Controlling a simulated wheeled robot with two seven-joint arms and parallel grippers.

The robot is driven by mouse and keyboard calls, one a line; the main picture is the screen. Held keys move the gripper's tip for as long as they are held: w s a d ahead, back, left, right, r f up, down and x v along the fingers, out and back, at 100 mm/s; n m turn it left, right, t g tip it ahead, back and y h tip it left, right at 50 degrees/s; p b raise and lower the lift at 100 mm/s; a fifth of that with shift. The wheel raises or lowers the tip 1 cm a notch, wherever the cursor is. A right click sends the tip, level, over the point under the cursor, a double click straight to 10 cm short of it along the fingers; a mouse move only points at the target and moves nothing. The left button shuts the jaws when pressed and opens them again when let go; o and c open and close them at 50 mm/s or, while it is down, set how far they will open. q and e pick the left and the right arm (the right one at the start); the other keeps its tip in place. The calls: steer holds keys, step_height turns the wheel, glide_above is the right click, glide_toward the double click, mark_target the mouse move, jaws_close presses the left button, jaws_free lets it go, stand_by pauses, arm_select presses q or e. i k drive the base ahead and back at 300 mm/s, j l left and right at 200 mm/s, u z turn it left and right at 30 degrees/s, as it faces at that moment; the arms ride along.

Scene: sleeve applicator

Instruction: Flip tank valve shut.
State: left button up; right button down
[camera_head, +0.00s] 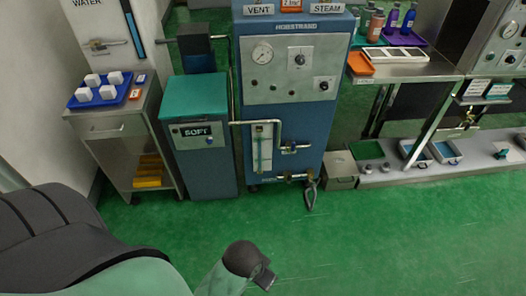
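The tank marked WATER (88,18) stands at the upper left, cut off by the top edge. It has a blue level strip (133,22) on its right side. A small valve (98,45) with a pale handle sits low on its front. The handle looks roughly level, but it is too small to tell whether the valve is open or shut. A dark rounded part of my own arm shows at the bottom centre. I see no gripper fingers, and nothing of mine is near the valve.
Below the tank a steel cabinet (105,125) holds a blue tray (84,101) with white blocks. A teal-topped SOFT unit (200,140) and a blue boiler (290,110) with projecting pipes stand right of it. The green floor (380,235) in front is clear.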

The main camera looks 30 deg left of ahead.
mark_target(100, 48)
steer(key=u, duration=0.65)
steer(key=j+u, duration=0.5)
steer(key=j, duration=0.15)
steer(key=i+j+u, duration=0.2)
steer(key=j+u, duration=0.3)
steer(key=j, duration=0.15)
